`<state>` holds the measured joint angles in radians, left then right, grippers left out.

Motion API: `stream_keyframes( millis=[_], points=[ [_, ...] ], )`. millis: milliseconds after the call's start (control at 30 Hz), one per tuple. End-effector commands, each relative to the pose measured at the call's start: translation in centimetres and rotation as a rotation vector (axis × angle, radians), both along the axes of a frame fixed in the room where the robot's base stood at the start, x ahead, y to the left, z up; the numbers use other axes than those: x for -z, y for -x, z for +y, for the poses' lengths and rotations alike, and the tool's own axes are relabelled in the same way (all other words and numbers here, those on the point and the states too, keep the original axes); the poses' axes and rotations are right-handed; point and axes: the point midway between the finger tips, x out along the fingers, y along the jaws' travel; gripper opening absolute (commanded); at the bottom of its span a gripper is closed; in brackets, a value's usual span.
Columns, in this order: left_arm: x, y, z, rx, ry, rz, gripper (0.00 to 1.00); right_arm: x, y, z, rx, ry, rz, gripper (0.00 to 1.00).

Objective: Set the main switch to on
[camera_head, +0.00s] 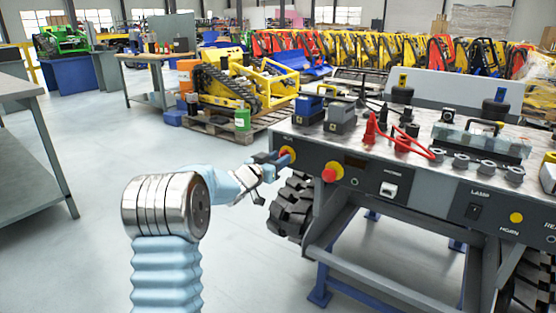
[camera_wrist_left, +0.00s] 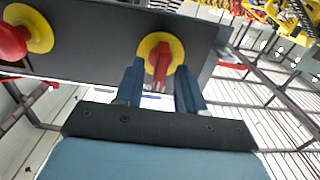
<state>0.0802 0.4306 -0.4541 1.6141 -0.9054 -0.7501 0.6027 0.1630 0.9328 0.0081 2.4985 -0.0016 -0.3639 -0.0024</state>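The main switch (camera_head: 287,153) is a red handle on a round yellow plate at the left end of the dark front panel. In the left wrist view the red handle (camera_wrist_left: 161,62) stands out from its yellow plate, pointing toward the lower part of the picture. My left gripper (camera_head: 268,158) is at the switch. In the left wrist view its two dark fingers (camera_wrist_left: 160,88) are apart, one on each side of the red handle, with small gaps visible. The on and off marks cannot be read. My right gripper is not in view.
A red mushroom button (camera_head: 331,172) on a yellow base sits just right of the switch; it also shows in the left wrist view (camera_wrist_left: 12,42). A lamp switch (camera_head: 474,210) is farther right. A black tyre (camera_head: 292,205) is below the panel. The floor at left is clear.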

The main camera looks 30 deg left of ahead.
Motion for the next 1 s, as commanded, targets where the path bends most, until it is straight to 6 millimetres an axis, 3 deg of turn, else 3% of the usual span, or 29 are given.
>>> stream_keyframes(
  millis=[133, 400, 767, 1000],
  points=[
    [0.0, 0.0, 0.0, 0.000, 0.000, 0.000, 0.38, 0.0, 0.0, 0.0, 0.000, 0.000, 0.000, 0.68],
    [0.0, 0.0, 0.0, 0.000, 0.000, 0.000, 0.00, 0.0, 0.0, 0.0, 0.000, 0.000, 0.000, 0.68],
    [0.2, 0.0, 0.0, 0.000, -0.026, -0.002, 0.00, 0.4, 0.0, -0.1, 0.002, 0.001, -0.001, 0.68],
    [0.5, 0.1, -0.1, 0.000, -0.145, -0.011, 0.00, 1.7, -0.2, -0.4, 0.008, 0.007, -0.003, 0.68]
  ],
)
